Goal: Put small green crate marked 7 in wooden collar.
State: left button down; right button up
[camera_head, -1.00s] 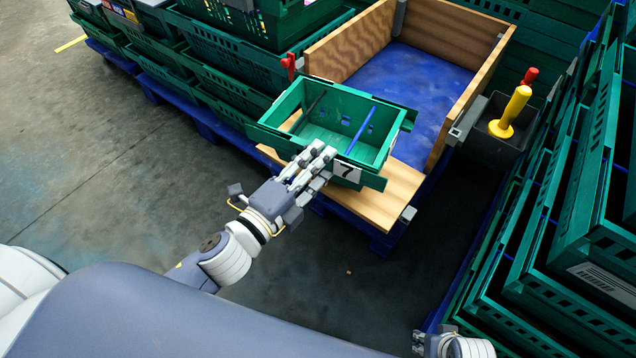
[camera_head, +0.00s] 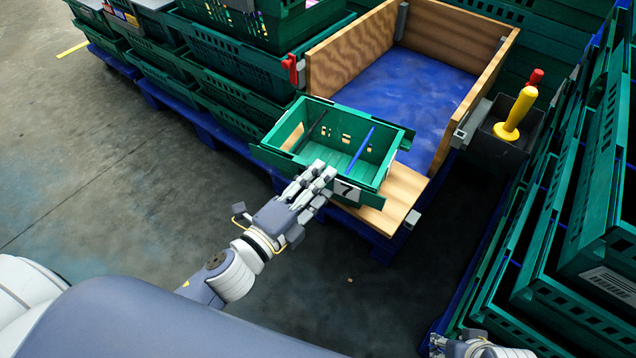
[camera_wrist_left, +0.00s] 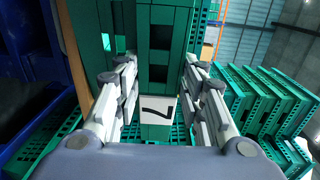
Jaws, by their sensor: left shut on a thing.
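The small green crate (camera_head: 385,140) carries a white label with a 7 on its near side. It is empty apart from a blue bar and a dark bar across it. My left gripper (camera_head: 318,180) is shut on its near wall, beside the label. In the left wrist view the fingers (camera_wrist_left: 158,95) stand either side of the crate's wall (camera_wrist_left: 158,70). The crate is over the lowered front board of the wooden collar (camera_head: 474,110); whether it touches the board is hard to tell. The collar's blue floor is bare. My right gripper (camera_head: 465,342) is only partly visible at the bottom edge.
Stacked green crates (camera_head: 225,60) line the left side on blue pallets, and more crates (camera_head: 590,190) stand close on the right. A dark bin (camera_head: 505,128) holding yellow and red handled tools hangs beside the collar. Open floor lies in front.

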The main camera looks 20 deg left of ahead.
pick_arm(q)
jog(key=shift+r, duration=0.1)
jog(key=c, duration=1)
grip_release()
jog(key=shift+c, duration=0.2)
